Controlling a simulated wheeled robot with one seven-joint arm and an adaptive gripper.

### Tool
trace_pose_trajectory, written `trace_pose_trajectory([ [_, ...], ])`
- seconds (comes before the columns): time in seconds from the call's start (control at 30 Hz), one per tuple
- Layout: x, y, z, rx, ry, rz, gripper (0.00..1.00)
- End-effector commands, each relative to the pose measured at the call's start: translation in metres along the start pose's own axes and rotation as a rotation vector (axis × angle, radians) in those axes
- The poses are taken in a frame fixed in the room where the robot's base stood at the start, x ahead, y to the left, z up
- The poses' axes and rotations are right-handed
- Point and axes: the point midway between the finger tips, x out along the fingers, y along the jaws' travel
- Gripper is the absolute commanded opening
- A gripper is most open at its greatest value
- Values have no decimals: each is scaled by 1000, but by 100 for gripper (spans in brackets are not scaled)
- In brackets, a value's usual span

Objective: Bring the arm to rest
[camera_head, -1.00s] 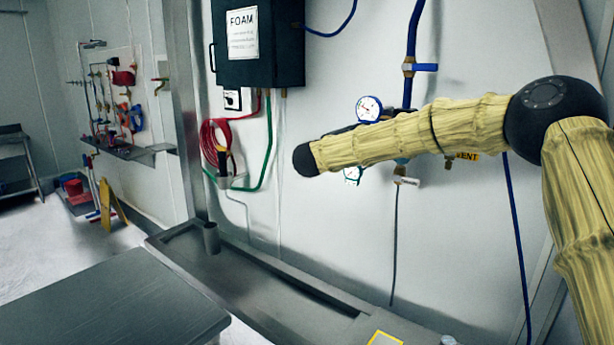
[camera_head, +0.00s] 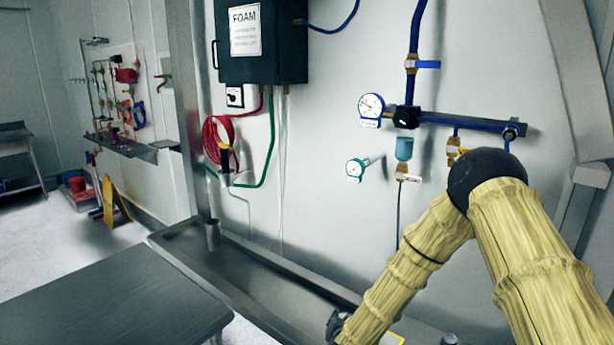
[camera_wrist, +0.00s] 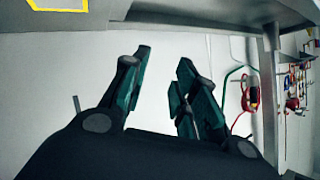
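My arm, wrapped in a yellow cover, comes in from the right in the head view and bends at a dark elbow. Its forearm slopes down and left over the metal trough (camera_head: 265,282). The dark wrist end shows at the bottom edge of that view, and the rest of my gripper is cut off there. In the wrist view my gripper (camera_wrist: 165,58) has its two dark green fingers apart, with nothing between them.
A metal table (camera_head: 110,300) stands at lower left. A FOAM box (camera_head: 260,42), a red hose (camera_head: 215,140), gauges (camera_head: 371,106) and a blue pipe (camera_head: 460,121) are on the wall. A yellow floor sign (camera_head: 114,200) stands further back. Open floor lies left.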

Motion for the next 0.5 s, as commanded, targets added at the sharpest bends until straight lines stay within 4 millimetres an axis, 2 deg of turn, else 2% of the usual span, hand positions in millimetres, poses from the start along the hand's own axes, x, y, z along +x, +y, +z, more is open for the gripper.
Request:
trace_pose_trajectory([
  [0.03, -9, 19, 25, -32, -54, 10, 29],
  [0.2, -45, 76, 96, -131, -229, 35, 29],
  [0.37, -91, 132, 153, -215, -398, 67, 29],
  [0.5, -139, 181, 196, -282, -549, 98, 29],
])
